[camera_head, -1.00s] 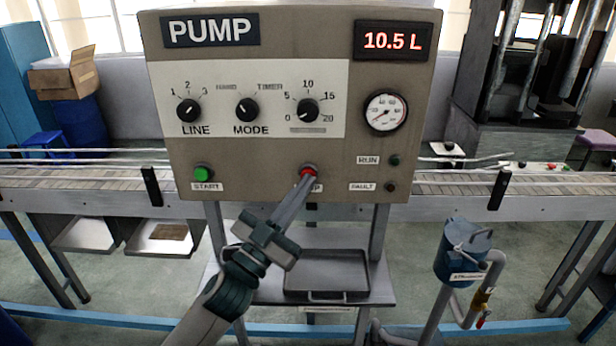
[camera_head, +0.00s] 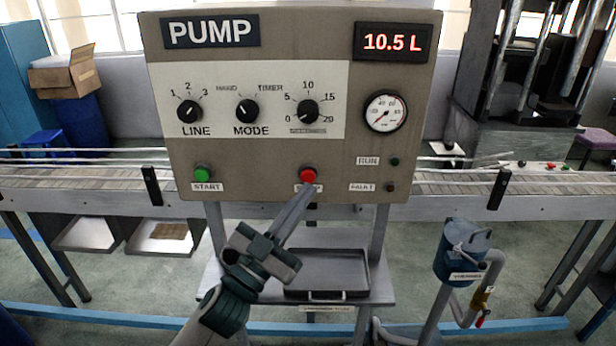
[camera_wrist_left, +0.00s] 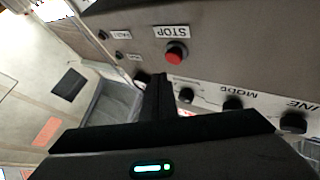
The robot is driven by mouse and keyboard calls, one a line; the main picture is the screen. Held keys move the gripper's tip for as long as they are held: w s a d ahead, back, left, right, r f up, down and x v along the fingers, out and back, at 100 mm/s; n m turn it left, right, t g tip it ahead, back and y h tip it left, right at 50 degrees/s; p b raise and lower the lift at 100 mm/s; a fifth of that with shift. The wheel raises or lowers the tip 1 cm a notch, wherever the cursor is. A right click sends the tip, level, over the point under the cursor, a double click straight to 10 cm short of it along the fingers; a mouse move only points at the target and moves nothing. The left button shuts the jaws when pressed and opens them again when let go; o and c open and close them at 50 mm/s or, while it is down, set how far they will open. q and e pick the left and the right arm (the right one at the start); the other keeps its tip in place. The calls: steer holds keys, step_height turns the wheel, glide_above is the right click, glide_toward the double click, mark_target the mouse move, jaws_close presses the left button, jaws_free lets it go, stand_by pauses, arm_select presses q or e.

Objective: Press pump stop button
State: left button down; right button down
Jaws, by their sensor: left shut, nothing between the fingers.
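The pump panel (camera_head: 262,160) is a grey-brown box facing me. Its red stop button (camera_head: 308,175) is fully visible, with the STOP label partly covered by my fingertips. In the left wrist view the red button (camera_wrist_left: 176,53) sits beside its STOP label (camera_wrist_left: 171,32). My left gripper (camera_head: 308,188) is shut and empty, its tips just below the button and apart from it. It also shows in the left wrist view (camera_wrist_left: 160,80). The green START button (camera_head: 203,174) is left of the stop button. The display (camera_head: 393,41) reads 10.5 L. My right gripper is not in view.
LINE, MODE and timer knobs (camera_head: 307,111) and a gauge (camera_head: 385,112) sit above the buttons. RUN (camera_head: 394,161) and FAULT (camera_head: 390,188) lamps look dark. A tray (camera_head: 327,268) is on a shelf below. A conveyor (camera_head: 80,178) runs behind.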

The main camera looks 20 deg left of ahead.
arm_select(q)
steer(key=s, duration=0.1)
steer(key=s+d, duration=0.1)
steer(key=s, duration=0.1)
steer(key=shift+s, duration=0.25)
stand_by(0.6)
